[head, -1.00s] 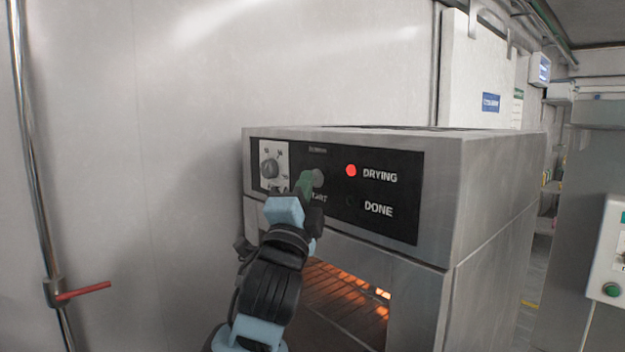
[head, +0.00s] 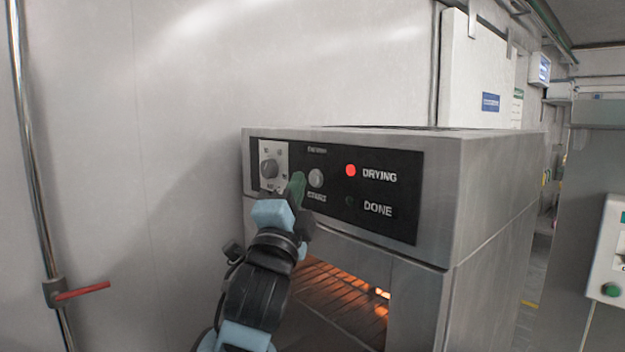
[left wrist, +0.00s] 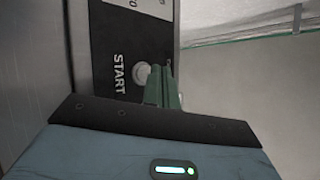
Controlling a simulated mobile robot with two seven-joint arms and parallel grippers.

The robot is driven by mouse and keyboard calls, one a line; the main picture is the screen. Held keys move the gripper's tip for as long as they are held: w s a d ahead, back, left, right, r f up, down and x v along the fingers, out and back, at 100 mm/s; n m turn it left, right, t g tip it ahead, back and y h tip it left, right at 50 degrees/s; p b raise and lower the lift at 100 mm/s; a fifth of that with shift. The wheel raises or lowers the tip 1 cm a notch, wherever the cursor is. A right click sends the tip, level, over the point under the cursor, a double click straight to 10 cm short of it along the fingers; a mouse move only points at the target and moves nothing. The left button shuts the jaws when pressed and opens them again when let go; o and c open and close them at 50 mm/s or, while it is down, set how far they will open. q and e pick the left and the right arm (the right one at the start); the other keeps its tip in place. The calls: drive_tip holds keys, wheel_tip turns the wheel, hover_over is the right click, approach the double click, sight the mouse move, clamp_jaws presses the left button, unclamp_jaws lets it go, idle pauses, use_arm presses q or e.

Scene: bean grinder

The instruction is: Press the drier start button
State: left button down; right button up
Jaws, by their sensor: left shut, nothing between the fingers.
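The drier (head: 480,190) is a grey metal box with a black control panel (head: 398,160). The round pale start button (head: 316,178) sits on the panel above its label, right of the dial (head: 269,168). The red DRYING light (head: 351,170) is lit; the DONE light (head: 350,202) is dark. My left gripper (head: 297,184), with green fingertips, is shut and empty, just left of the button in the head view. In the left wrist view, the start button (left wrist: 141,75) shows beside the green fingers (left wrist: 165,85), near the word START. My right gripper is not in view.
The drier's open chamber (head: 345,290) glows orange over a rack below the panel. A pipe with a red lever (head: 82,291) runs along the left wall. A white box with a green button (head: 611,290) is at the far right.

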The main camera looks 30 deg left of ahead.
use_arm(q)
drive_tip(key=shift+s+a, duration=0.3)
drive_tip(key=shift+s, duration=0.45)
drive_tip(key=shift+s+a, duration=0.35)
drive_tip(key=shift+s, duration=0.45)
drive_tip(key=shift+s+a, duration=0.3)
drive_tip(key=shift+s, duration=0.45)
drive_tip(key=w+d+f+n+g+h, duration=0.1)
drive_tip(key=w+d+f+g+h, duration=0.15)
drive_tip(key=f, duration=1.15)
drive_tip(key=w+d+f+n+g+h, duration=0.1)
drive_tip(key=f+g+h, duration=0.15)
drive_tip(key=f, duration=1.05)
drive_tip(key=s+d+f+n+g, duration=0.1)
drive_tip(key=s+f, duration=0.2)
drive_tip(key=f, duration=0.4)
drive_tip(key=s+d+f+n+g+h, duration=0.1)
drive_tip(key=s+f+n+g, duration=0.1)
drive_tip(key=f, duration=0.4)
drive_tip(key=s+d+f+n+g, duration=0.1)
drive_tip(key=s+f, duration=0.2)
drive_tip(key=f, duration=0.4)
drive_tip(key=s+d+f+n+g, duration=0.2)
drive_tip(key=s+f+n+g, duration=0.3)
drive_tip(key=s+f, duration=1.3)
drive_tip(key=shift+s+d+f+n+h, duration=0.15)
drive_tip(key=shift+s+d+n+h, duration=0.25)
drive_tip(key=shift+s, duration=0.85)
